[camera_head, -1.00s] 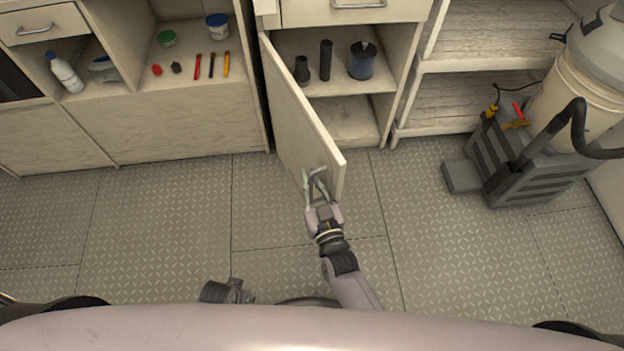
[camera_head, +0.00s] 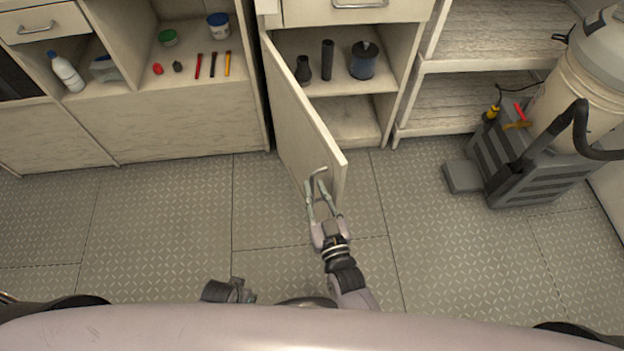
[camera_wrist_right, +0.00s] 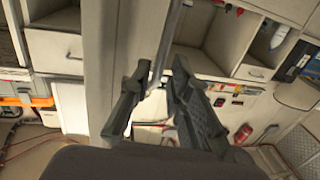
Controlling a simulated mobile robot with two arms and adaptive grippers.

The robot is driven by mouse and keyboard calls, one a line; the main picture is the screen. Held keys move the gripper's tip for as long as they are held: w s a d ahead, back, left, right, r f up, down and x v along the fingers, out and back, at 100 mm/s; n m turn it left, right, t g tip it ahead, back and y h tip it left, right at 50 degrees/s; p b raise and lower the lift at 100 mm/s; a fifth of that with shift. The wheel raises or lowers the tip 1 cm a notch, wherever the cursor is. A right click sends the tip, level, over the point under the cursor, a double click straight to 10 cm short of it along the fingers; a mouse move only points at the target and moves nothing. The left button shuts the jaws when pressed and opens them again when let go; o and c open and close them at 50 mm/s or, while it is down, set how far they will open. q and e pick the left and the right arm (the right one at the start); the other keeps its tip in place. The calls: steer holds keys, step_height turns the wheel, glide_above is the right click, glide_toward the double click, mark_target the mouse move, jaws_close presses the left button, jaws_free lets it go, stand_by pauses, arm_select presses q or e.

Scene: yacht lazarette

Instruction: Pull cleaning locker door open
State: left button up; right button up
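The cleaning locker door (camera_head: 297,117) is pale wood and stands swung wide open from its left edge. Its metal bar handle (camera_head: 319,172) is near the free edge, and it also shows in the right wrist view (camera_wrist_right: 167,45). My right gripper (camera_head: 319,198) is just short of the handle with its fingers spread. In the right wrist view the fingers (camera_wrist_right: 160,85) are apart, with the lower end of the bar showing between their tips. I cannot tell whether they touch it. My left gripper (camera_head: 230,291) is low at the bottom of the head view; its fingers are unclear.
A grey machine with a hose (camera_head: 520,160) is on the floor at right. The patterned floor (camera_head: 160,220) left of the door is clear.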

steer(key=v, duration=0.8)
steer(key=shift+s+d, duration=0.1)
steer(key=shift+c, duration=0.5)
